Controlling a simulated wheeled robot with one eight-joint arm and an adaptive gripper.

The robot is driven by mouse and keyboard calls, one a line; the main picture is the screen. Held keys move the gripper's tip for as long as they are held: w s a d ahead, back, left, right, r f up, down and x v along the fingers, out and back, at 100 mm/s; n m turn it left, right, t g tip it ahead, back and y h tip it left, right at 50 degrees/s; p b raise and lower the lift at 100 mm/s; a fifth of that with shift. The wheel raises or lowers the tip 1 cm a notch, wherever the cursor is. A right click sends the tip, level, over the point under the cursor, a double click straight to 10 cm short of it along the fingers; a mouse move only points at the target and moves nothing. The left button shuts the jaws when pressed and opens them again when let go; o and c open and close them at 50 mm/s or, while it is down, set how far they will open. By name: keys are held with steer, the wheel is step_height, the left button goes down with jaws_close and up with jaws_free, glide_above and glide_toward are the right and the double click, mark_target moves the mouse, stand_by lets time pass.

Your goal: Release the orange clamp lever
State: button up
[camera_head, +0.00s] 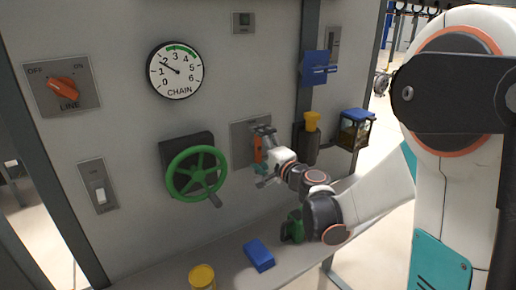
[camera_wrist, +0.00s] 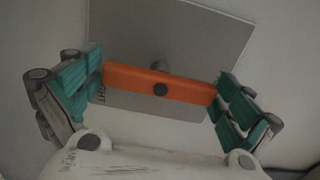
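The orange clamp lever (camera_wrist: 190,88) is an orange bar with a dark round pivot at its middle, mounted on a grey plate (camera_wrist: 190,40) on the wall. In the head view the lever (camera_head: 257,150) is partly hidden by my gripper (camera_head: 266,157). In the wrist view my gripper (camera_wrist: 160,95) has its teal-padded fingers spread, one at each end of the bar. The fingertips are very close to the bar's ends; I cannot tell whether they touch it.
A green handwheel (camera_head: 197,174) is left of the lever plate. A yellow cup (camera_head: 312,121) in a holder and a small blue-framed box (camera_head: 355,129) are to the right. Below, the shelf holds a blue block (camera_head: 259,255), a yellow can (camera_head: 202,277) and a green object (camera_head: 292,227).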

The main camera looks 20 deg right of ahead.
steer(key=shift+s, duration=0.1)
steer(key=v, duration=1.2)
stand_by(0.4)
